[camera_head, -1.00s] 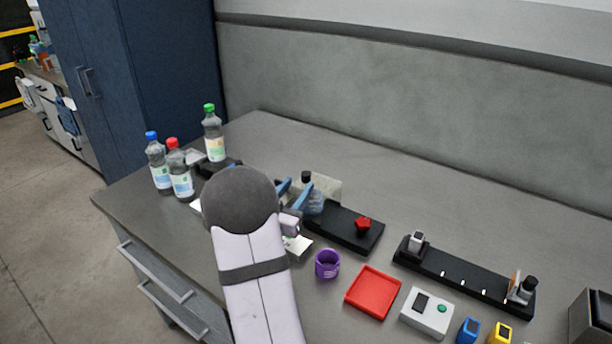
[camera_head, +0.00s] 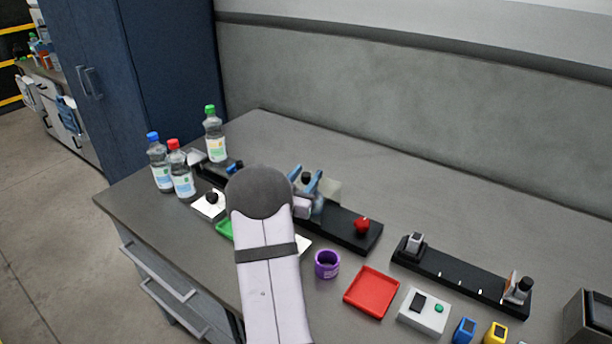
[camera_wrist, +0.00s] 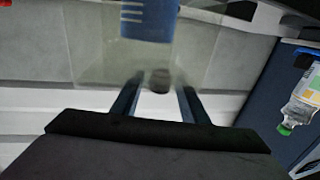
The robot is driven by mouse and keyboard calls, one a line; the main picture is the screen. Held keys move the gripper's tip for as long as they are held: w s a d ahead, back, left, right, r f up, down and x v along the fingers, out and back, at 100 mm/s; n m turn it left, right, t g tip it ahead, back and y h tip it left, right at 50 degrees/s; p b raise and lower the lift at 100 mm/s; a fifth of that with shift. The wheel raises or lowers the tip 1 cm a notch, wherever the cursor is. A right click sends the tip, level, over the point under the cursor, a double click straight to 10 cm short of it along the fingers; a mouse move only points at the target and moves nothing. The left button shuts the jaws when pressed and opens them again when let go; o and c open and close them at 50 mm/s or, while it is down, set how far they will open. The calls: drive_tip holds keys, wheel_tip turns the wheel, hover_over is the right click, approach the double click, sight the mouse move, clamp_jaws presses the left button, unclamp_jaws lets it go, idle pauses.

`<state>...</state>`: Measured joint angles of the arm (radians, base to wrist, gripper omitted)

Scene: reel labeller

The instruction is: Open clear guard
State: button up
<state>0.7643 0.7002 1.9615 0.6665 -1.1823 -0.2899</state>
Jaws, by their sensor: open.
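The clear guard (camera_head: 331,190) is a see-through panel on the black base (camera_head: 345,229), right beside my gripper (camera_head: 306,180). In the wrist view the guard (camera_wrist: 90,45) spans the upper middle, with a blue part behind it. A dark round knob (camera_wrist: 160,80) shows between the tips of my gripper (camera_wrist: 158,92). My two blue fingers stand apart, one on each side of the knob. Whether they touch it cannot be told. My arm hides part of the device.
A red knob (camera_head: 362,225) sits on the base's right end. A purple cup (camera_head: 327,264), red tray (camera_head: 372,291) and white button box (camera_head: 424,311) lie in front. Several bottles, one green-capped (camera_head: 214,136), stand at left. The table's back right is clear.

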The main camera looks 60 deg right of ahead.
clamp_jaws()
drive_tip(key=w+b, duration=0.1)
drive_tip(key=w, duration=1.2)
drive_tip(key=shift+r, duration=0.15)
drive_tip(key=shift+c, duration=1.5)
unclamp_jaws()
drive_tip(key=o, duration=0.3)
drive_tip(key=shift+w, duration=0.1)
drive_tip(key=shift+a+b, duration=0.1)
drive_tip(key=shift+b, duration=0.2)
